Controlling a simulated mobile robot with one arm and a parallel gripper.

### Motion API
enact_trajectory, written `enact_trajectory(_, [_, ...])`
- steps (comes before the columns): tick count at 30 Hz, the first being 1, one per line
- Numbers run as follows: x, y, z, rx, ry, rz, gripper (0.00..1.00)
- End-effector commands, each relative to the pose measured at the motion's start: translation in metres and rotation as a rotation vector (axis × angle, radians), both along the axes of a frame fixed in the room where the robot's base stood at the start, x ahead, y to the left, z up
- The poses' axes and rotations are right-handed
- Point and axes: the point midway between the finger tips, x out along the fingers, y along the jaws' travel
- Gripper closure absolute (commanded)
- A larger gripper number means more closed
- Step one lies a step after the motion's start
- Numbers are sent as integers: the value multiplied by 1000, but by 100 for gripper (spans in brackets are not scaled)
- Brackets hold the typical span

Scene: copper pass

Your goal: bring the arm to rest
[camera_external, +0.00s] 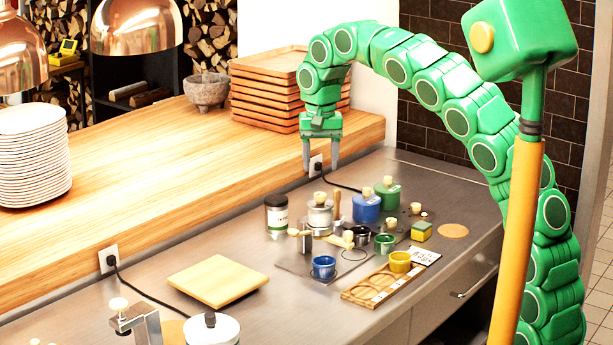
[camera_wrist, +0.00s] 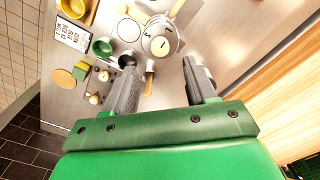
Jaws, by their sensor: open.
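My gripper (camera_external: 321,155) hangs from my green arm, pointing down, above the back part of the steel counter by the wooden ledge. Its two grey fingers are apart with nothing between them. In the wrist view my gripper (camera_wrist: 160,78) also shows open, with the counter and small items beyond the fingers. The fingertips look clear of the jars; the exact height is hard to tell.
A blue pot (camera_external: 366,208), a green pot (camera_external: 388,195) and a dark jar (camera_external: 276,215) stand on the steel counter (camera_external: 225,250) ahead of my gripper. Stacked wooden trays (camera_external: 262,93) stand on the ledge behind. A wooden board (camera_external: 218,281) lies front left.

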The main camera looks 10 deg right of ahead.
Motion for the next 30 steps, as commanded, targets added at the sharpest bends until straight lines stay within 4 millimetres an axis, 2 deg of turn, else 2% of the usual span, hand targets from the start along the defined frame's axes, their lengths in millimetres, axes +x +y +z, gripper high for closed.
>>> enact_trajectory(8, [0, 0, 0, 0, 0, 0, 44])
enact_trajectory(11, [0, -8, 2, -1, 0, -8, 44])
enact_trajectory(13, [0, -20, 5, -3, -1, -19, 44])
enact_trajectory(18, [-4, -73, 11, -16, 11, -63, 44])
enact_trajectory(23, [-16, -125, 15, -25, 27, -102, 44])
enact_trajectory(30, [-47, -195, 16, -30, 54, -145, 44])
